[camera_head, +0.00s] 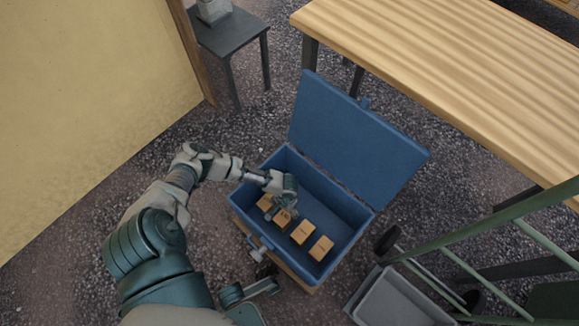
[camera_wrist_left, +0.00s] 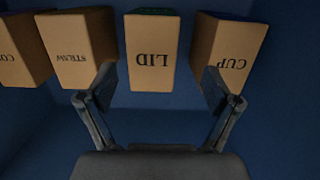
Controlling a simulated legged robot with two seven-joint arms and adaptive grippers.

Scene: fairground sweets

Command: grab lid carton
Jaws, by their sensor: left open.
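The lid carton is a small tan box in a row of similar cartons inside an open blue chest (camera_head: 372,209). In the left wrist view the LID carton (camera_wrist_left: 152,55) shows its printed word upside down. My left gripper (camera_wrist_left: 160,88) is open, with one finger on each side of the near end of that carton, and no grip on it shows. In the head view the gripper (camera_head: 289,210) reaches down into the chest and partly covers the cartons at the left end of the row.
The STRAW carton (camera_wrist_left: 78,50) and CUP carton (camera_wrist_left: 228,52) stand close on either side. The chest's raised lid (camera_head: 355,135) stands behind. A wooden table (camera_head: 450,70) is at upper right, a green cart frame (camera_head: 470,240) and grey bin (camera_head: 395,300) at lower right.

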